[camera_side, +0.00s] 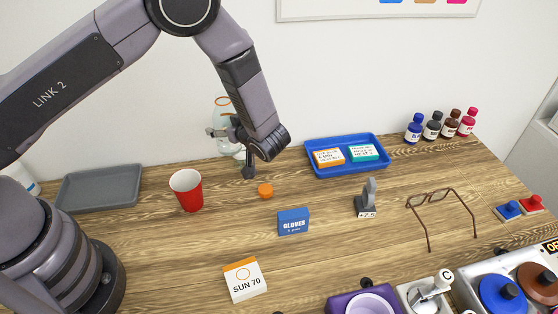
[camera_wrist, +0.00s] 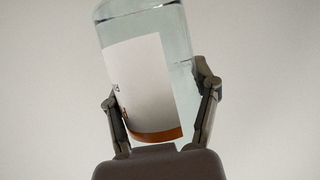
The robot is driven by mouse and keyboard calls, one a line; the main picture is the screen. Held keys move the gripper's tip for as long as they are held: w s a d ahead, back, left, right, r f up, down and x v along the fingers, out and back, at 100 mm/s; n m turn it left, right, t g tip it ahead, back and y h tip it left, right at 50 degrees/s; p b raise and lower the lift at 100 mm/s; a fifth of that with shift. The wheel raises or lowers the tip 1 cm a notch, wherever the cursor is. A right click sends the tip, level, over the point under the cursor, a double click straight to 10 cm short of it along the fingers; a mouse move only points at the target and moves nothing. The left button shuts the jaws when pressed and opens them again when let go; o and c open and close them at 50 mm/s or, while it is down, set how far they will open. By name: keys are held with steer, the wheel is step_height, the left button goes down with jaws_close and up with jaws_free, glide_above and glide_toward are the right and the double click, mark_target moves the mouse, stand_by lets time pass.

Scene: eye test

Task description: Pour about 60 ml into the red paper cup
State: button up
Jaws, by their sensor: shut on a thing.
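The red paper cup (camera_side: 187,192) stands upright on the wooden table, left of the middle in the side view. Its inside shows only in part, and I cannot tell a liquid level. My gripper (camera_side: 222,131) is shut on a clear bottle (camera_side: 222,112), behind and right of the cup. My forearm hides part of the hold. In the wrist view, my gripper (camera_wrist: 160,94) has a finger on each side of the bottle (camera_wrist: 178,52). The bottle has a white label with an orange band and looks slightly tilted there. An orange cap (camera_side: 265,190) lies on the table.
A grey tray (camera_side: 72,190) is left of the cup. A blue tray (camera_side: 345,168) with two small boxes is right of my gripper. Several small bottles (camera_side: 440,126) are at the back right.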

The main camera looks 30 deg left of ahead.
mark_target(221, 147)
steer(key=f+n+g, duration=0.1)
steer(key=s+f+n+g, duration=0.1)
steer(key=s+n+g, duration=0.1)
steer(key=g, duration=0.1)
steer(key=shift+s+a+f+n+y, duration=0.2)
steer(key=shift+a+f+n+y, duration=0.1)
steer(key=shift+a+f, duration=0.1)
steer(key=shift+s+f+n+g, duration=0.35)
steer(key=shift+n+g, duration=0.15)
steer(key=shift+g, duration=0.2)
steer(key=shift+d+r+t, duration=0.1)
steer(key=shift+t, duration=0.2)
steer(key=n+t, duration=0.4)
steer(key=n, duration=0.1)
steer(key=r+n+t+h, duration=0.1)
steer(key=n+t, duration=0.1)
steer(key=shift+w+n, duration=0.3)
steer(key=shift+w+d+f+n+t, duration=0.1)
steer(key=shift+w+f+n+t, duration=0.05)
steer(key=shift+f+n+t, duration=0.65)
steer(key=shift+s+f+n+t, duration=0.1)
steer(key=shift+s+n+t, duration=0.2)
steer(key=shift+s+n, duration=0.1)
steer(key=shift+r+n+t, duration=0.3)
steer(key=shift+r+n, duration=0.1)
steer(key=shift+r, duration=0.1)
